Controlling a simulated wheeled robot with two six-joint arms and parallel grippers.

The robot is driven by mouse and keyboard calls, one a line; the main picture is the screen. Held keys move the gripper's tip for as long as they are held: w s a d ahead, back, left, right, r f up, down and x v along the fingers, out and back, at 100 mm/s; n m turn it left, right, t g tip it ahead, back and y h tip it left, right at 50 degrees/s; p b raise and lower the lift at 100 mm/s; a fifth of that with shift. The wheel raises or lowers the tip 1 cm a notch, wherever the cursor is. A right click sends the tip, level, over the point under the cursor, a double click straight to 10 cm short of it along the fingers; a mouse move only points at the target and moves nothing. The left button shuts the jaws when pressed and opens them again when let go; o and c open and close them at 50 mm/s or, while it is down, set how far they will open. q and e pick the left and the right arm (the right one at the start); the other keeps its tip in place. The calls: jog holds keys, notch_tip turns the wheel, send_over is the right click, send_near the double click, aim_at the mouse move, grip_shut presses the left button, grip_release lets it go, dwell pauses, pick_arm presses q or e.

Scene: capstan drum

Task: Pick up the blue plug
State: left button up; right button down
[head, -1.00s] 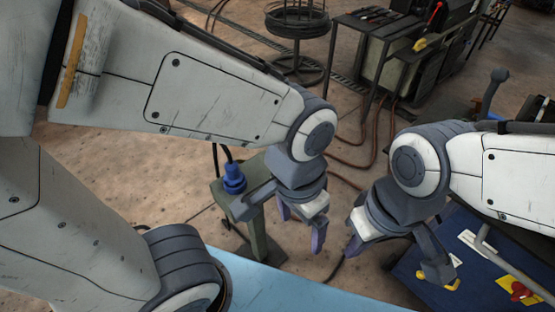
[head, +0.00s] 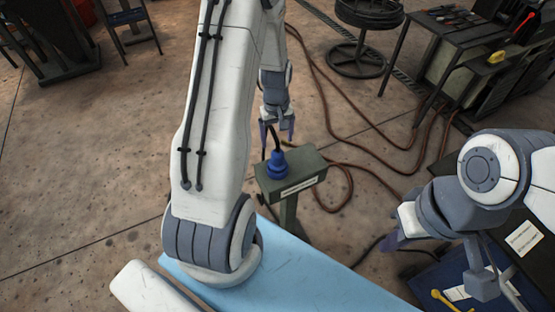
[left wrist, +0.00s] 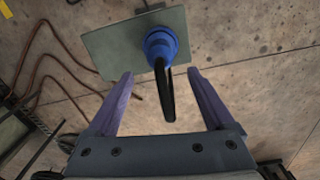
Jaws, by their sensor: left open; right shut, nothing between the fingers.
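The blue plug (head: 277,165) stands upright on top of a green-grey post box (head: 305,172), with a black cable rising from its top. In the left wrist view the plug (left wrist: 160,45) is just past my fingertips and roughly centred between them, and its cable loops between the fingers. My left gripper (head: 277,133) is open and empty, above and behind the plug in the head view; the open jaws also show in the left wrist view (left wrist: 160,76). My right gripper (head: 388,243) is shut and empty, off to the right of the post.
A light blue surface (head: 330,280) lies in front of the post. A dark blue surface with a yellow tool (head: 445,300) is at the lower right. Brown hoses (head: 340,110) cross the floor behind. A tool table (head: 460,30) stands at the back right.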

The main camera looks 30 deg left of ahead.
aim_at(278, 151)
pick_arm(q)
jog(key=shift+f, duration=0.95)
jog(key=f, duration=0.1)
jog(key=f+p, duration=0.1)
jog(key=f, duration=0.2)
jog(key=shift+s+d+f+p, duration=0.25)
jog(key=shift+d+f+p, duration=0.05)
jog(key=shift+f, duration=0.4)
grip_shut()
